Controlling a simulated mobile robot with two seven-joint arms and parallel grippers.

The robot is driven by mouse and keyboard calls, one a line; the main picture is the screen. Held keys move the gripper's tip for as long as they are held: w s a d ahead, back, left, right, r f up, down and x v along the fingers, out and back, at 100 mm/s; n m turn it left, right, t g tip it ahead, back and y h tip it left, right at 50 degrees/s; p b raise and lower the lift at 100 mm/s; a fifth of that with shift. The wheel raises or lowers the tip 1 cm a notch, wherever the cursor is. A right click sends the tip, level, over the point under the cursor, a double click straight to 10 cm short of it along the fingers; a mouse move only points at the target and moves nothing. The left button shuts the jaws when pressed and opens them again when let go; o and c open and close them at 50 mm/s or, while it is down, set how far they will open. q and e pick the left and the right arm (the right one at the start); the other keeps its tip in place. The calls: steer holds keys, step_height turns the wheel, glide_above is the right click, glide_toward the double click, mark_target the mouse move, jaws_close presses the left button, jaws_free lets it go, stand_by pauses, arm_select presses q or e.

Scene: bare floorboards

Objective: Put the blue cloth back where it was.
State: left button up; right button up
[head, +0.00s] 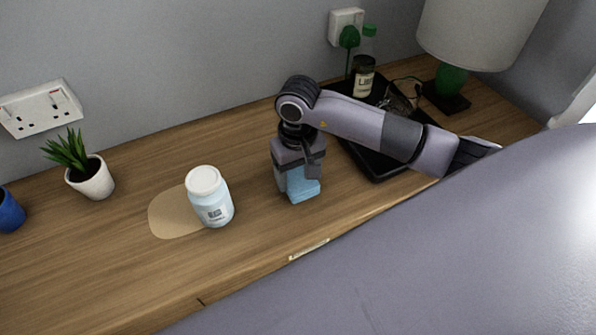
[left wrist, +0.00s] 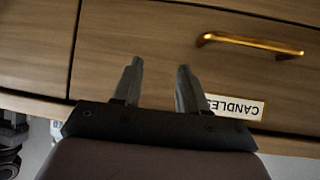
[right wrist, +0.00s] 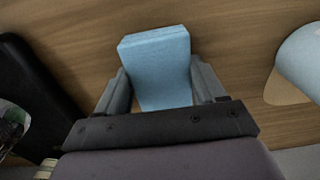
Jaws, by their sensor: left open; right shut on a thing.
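The blue cloth (head: 303,187) is a folded light-blue block at the middle of the wooden top in the head view. My right gripper (head: 298,178) points down and is shut on it. In the right wrist view the cloth (right wrist: 158,62) sits between the two fingers of the right gripper (right wrist: 162,92). I cannot tell whether the cloth touches the wood. My left gripper (left wrist: 158,75) is open and empty, in front of a drawer (left wrist: 170,45) with a brass handle and a label reading CANDLES.
A white-lidded jar (head: 210,198) stands left of the cloth, by a tan oval mat (head: 170,213). A black tray (head: 375,165) with a bottle (head: 363,78) lies to the right, before a lamp (head: 447,88). A potted plant (head: 90,178) stands far left. Wood between plant and mat is clear.

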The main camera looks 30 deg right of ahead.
mark_target(298, 177)
steer(key=shift+f, duration=0.2)
steer(key=o, duration=0.9)
steer(key=shift+r, duration=0.1)
steer(key=shift+o, duration=0.2)
steer(key=shift+r, duration=0.25)
step_height(298, 177, up, 12)
steer(key=b, duration=0.1)
steer(key=shift+b, duration=0.3)
steer(key=shift+f, duration=0.15)
